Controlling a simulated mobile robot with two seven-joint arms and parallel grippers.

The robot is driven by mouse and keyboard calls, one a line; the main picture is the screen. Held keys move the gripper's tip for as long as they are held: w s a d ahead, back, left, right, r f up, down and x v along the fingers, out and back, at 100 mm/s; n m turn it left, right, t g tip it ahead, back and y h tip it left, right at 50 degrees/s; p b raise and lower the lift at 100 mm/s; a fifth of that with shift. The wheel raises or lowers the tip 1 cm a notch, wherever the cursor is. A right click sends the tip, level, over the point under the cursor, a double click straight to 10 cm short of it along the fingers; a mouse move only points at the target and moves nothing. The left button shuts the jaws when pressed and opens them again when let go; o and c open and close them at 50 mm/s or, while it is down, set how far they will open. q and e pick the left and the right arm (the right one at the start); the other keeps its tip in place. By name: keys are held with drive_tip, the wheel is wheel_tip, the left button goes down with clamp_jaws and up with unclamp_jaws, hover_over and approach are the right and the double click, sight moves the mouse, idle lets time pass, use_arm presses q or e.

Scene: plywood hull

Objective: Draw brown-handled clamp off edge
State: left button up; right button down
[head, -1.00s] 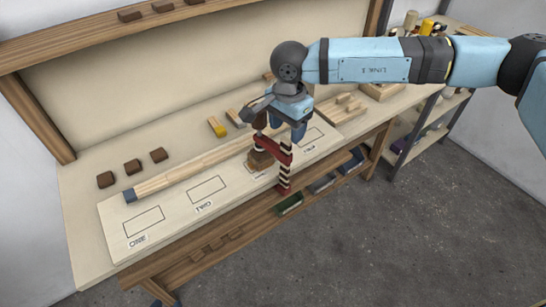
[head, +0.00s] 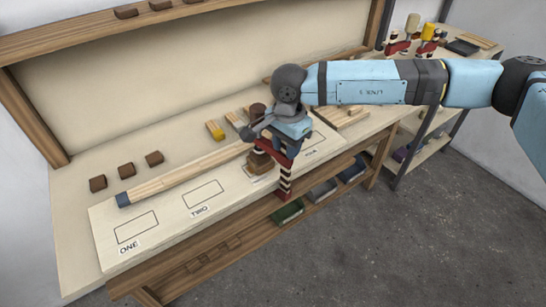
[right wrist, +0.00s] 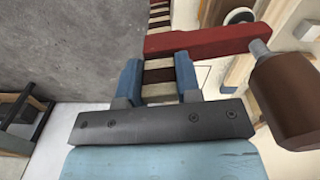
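The brown-handled clamp has a red jaw (head: 272,150), a bar striped dark and cream (head: 285,182) and a brown handle (head: 257,110). It stands at the bench's front edge, its bar reaching below the board. In the right wrist view its red jaw (right wrist: 205,42) runs across the top and the brown handle (right wrist: 290,100) is at the right. My right gripper (right wrist: 158,75) has its two blue fingers against both sides of the striped bar, apparently shut on it. In the head view the gripper (head: 293,140) hides the clamp's upper part. My left gripper is not in view.
The pale board (head: 160,250) has outlined spaces marked ONE and TWO. A long wooden strip (head: 185,172) lies along it. Several dark blocks (head: 126,170) lie behind. A lower shelf (head: 215,262) holds boxes. Open floor lies in front.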

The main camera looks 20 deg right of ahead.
drive_tip(key=shift+s, duration=0.15)
drive_tip(key=shift+s+d+r, duration=0.1)
drive_tip(key=shift+s+d, duration=0.2)
drive_tip(key=shift+s, duration=0.45)
drive_tip(key=shift+s+d, duration=0.25)
drive_tip(key=shift+s, duration=0.45)
drive_tip(key=shift+s+d+r, duration=0.1)
drive_tip(key=shift+s+d, duration=0.2)
drive_tip(key=shift+s, duration=0.45)
drive_tip(key=shift+f, duration=0.1)
drive_tip(key=shift+s+d+b, duration=0.2)
drive_tip(key=shift+s+d, duration=0.05)
drive_tip(key=shift+s, duration=0.55)
drive_tip(key=shift+s+d+b, duration=0.25)
drive_tip(key=shift+s+d, duration=0.05)
drive_tip(key=shift+s, duration=0.45)
drive_tip(key=shift+s+d+b, duration=0.2)
drive_tip(key=shift+s+d, duration=0.05)
drive_tip(key=shift+s, duration=0.55)
drive_tip(key=shift+b, duration=0.4)
